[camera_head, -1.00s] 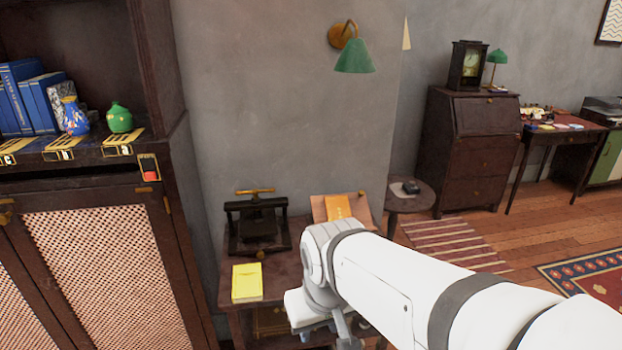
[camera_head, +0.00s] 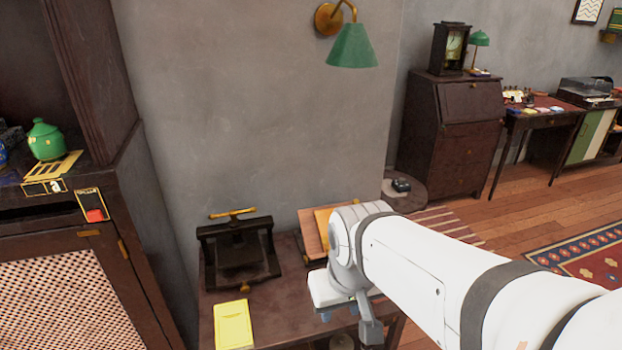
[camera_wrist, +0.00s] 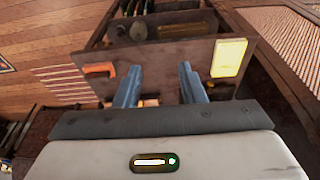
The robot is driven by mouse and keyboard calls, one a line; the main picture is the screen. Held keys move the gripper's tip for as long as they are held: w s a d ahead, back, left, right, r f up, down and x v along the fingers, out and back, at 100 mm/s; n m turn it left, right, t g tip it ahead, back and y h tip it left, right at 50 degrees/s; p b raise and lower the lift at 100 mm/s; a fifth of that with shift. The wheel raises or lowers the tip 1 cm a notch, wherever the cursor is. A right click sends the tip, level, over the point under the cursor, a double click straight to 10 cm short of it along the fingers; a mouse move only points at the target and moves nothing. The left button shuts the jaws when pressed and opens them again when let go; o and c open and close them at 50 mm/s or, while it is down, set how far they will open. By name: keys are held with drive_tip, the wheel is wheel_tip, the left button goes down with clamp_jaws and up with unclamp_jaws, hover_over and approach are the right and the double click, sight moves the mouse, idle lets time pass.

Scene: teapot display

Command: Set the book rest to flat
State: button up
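The book rest (camera_head: 309,236) is a brown wooden board on the right part of the small dark table. My gripper (camera_head: 338,312) is in front of the rest, near the table's front edge. In the wrist view its two blue fingers (camera_wrist: 159,82) are apart with nothing held between them. No contact with the rest is visible.
The dark table (camera_head: 281,309) also bears a black press (camera_head: 240,256) with a brass handle and a yellow book (camera_head: 233,325). A latticed cabinet (camera_head: 60,308) stands at left. A green lamp (camera_head: 352,47) hangs on the wall. A small round table (camera_head: 413,187) is behind my arm.

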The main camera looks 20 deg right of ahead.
drive_tip(key=shift+o, duration=0.7)
drive_tip(key=shift+w, duration=0.15)
drive_tip(key=w+d+f+t+b, duration=0.5)
drive_tip(key=w+d, duration=0.3)
drive_tip(key=w, duration=0.4)
drive_tip(key=w+d+f+t+b, duration=0.5)
drive_tip(key=w+d, duration=0.2)
drive_tip(key=w, duration=0.6)
drive_tip(key=w+d+f+t+b, duration=0.45)
drive_tip(key=w+d, duration=0.35)
drive_tip(key=w, duration=0.4)
drive_tip(key=shift+t+y, duration=0.3)
drive_tip(key=shift+t, duration=0.15)
drive_tip(key=w, duration=0.7)
drive_tip(key=shift+w+a+f, duration=0.2)
drive_tip(key=shift+w+f, duration=0.2)
clamp_jaws()
